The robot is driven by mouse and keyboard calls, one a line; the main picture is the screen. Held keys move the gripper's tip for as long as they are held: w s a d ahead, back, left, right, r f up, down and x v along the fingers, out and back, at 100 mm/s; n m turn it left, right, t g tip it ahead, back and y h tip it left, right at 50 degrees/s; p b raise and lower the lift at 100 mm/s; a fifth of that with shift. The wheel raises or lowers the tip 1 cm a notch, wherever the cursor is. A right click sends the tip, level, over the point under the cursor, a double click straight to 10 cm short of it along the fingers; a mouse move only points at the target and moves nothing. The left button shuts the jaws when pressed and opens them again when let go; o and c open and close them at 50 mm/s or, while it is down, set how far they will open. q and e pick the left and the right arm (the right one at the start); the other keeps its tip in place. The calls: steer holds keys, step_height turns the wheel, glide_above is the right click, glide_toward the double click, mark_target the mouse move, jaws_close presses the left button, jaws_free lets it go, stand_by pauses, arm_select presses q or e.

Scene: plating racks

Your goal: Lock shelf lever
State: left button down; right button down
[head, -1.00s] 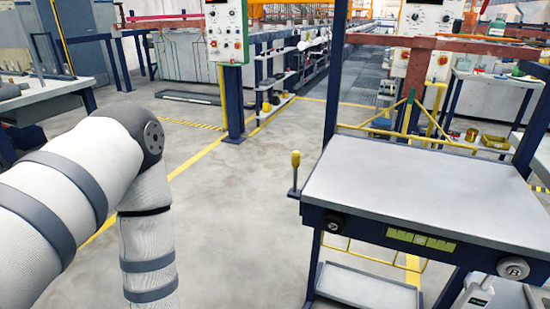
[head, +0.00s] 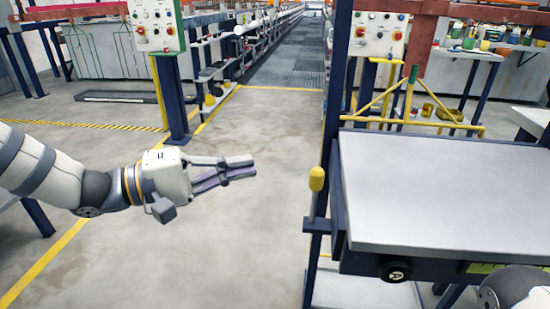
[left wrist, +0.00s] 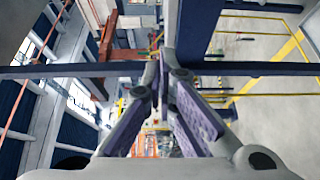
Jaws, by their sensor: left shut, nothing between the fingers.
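I cannot make out the lever in that view. A grey rounded part of my right arm shows at the lower right; my right gripper is not in view.
The shelf unit has a flat grey top, dark blue posts and a black round knob (head: 395,270) on its front. A control box (head: 157,25) stands on a blue post at the back left. The floor between that post and the shelf is clear.

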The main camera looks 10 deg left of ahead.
mark_target(314, 198)
arm_select(q)
steer(key=shift+r, duration=0.3)
steer(key=shift+d, duration=0.1)
steer(key=d, duration=0.9)
steer(key=shift+w+d, duration=0.15)
steer(key=shift+w, duration=0.25)
steer(key=shift+s, duration=0.1)
steer(key=shift+s+m, duration=0.25)
steer(key=shift+m, duration=0.15)
